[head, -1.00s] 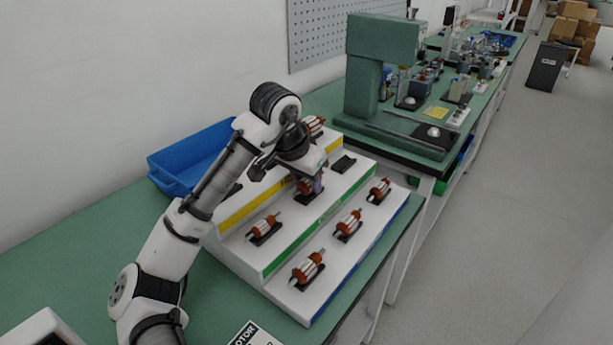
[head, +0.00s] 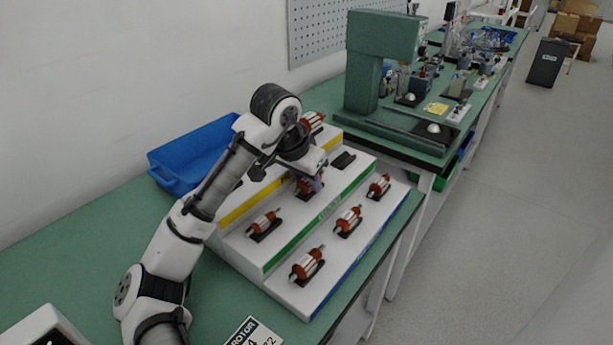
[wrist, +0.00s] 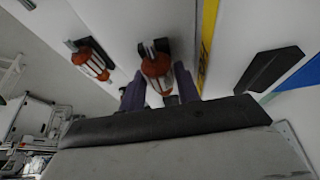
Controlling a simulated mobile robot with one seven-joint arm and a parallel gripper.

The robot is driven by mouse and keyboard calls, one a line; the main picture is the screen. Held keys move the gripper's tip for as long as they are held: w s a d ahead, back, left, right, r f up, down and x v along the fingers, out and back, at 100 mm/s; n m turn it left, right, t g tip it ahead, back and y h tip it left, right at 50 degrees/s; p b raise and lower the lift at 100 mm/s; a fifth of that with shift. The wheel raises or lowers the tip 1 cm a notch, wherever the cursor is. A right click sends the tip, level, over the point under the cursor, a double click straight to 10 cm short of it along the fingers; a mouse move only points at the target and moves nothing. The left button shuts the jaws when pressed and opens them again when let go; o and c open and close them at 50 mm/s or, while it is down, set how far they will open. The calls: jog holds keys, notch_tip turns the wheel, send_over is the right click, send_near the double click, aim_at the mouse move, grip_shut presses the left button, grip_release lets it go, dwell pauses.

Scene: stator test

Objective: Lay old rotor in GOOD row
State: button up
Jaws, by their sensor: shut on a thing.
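My gripper (head: 308,183) is shut on a rotor (head: 302,187), at the middle step of the white stepped rack (head: 285,281). In the wrist view the rotor, orange-brown with pale bars, sits between the two dark fingers (wrist: 160,88). It is at or just above a black cradle; contact is hard to tell. The middle step has a green front strip (head: 318,217), whose lettering is too small to read. Another rotor (head: 263,223) lies left of my gripper on this step, and an empty black cradle (head: 343,161) is to the right.
The lower step, with a blue front strip, holds three rotors, including a near one (head: 307,262). The upper step, with a yellow strip (head: 240,205), bears a rotor (head: 313,121). A blue bin (head: 173,180) stands behind left; a green press (head: 384,45) stands beyond the rack.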

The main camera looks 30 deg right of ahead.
jog(key=o, duration=1.2)
jog(key=shift+o, duration=0.2)
jog(key=v, duration=1.4)
jog(key=shift+s+d, duration=0.1)
jog(key=shift+d, duration=0.05)
